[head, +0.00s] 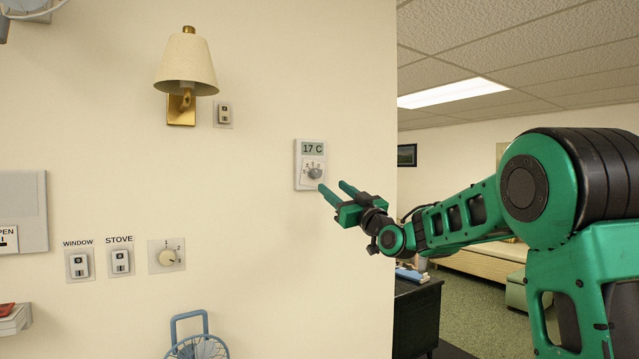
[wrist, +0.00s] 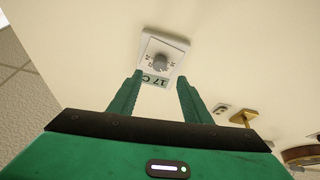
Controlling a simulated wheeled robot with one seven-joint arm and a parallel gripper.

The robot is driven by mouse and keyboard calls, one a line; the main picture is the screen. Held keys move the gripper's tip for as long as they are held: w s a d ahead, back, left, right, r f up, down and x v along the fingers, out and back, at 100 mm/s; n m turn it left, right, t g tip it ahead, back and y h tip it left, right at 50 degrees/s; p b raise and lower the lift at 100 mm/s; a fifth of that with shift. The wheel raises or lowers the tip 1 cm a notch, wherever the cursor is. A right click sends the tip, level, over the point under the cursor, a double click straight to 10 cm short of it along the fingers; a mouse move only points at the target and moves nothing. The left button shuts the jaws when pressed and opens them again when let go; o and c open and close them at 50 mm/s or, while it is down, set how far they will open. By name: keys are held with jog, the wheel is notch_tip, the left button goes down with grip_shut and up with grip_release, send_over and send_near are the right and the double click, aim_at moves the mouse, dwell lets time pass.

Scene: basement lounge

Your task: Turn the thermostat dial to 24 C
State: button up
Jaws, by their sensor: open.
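The thermostat (head: 310,165) is a white wall unit whose display reads 17 C, with a grey round dial (head: 316,173) below the display. In the wrist view the thermostat appears upside down, with its dial (wrist: 160,63) ahead of and between the lines of my fingers. My gripper (head: 333,189) is open and empty, just below and to the right of the dial in the head view. Its two green fingers also show in the wrist view (wrist: 157,84), apart from each other. The fingers look short of the dial, though the exact gap is hard to tell.
A wall lamp (head: 186,70) and a small switch (head: 224,114) are at the upper left. Window (head: 79,265) and stove (head: 120,262) switches and another knob (head: 167,257) are lower left. The wall around the thermostat is bare. A dark cabinet (head: 418,312) stands beyond the wall's right edge.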

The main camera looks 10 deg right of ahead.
aim_at(318, 175)
jog(key=x, duration=0.9)
jog(key=c, duration=1)
